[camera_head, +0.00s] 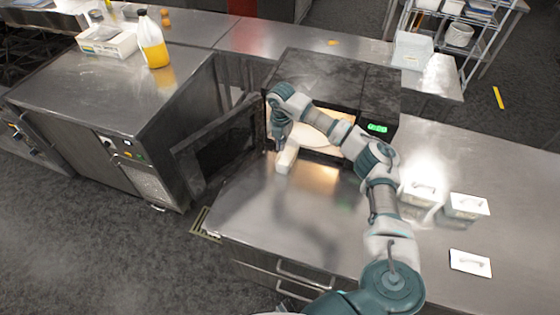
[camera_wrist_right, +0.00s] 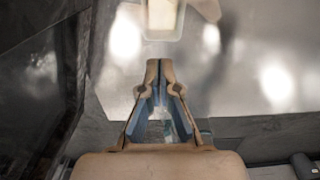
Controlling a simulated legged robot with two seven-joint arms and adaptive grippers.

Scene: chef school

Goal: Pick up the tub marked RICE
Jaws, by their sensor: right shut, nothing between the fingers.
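A small pale tub (camera_head: 287,158) stands on the steel counter in front of the open oven; its marking cannot be read. The wrist view shows a clear-walled tub with pale contents (camera_wrist_right: 163,18) at the top edge, just beyond my fingertips. My right gripper (camera_head: 279,147) points down beside the tub, at its upper left in the head view. In the wrist view my right gripper (camera_wrist_right: 159,64) has its fingertips together and nothing between them. A gap shows between fingertips and tub. My left gripper is not in view.
The lit oven (camera_head: 335,85) stands behind, its door (camera_head: 215,150) swung open to the left. Lidded containers (camera_head: 418,193) (camera_head: 467,206) and a white lid (camera_head: 470,262) are on the right counter. A juice bottle (camera_head: 153,45) stands on the left counter. Bare steel lies in front.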

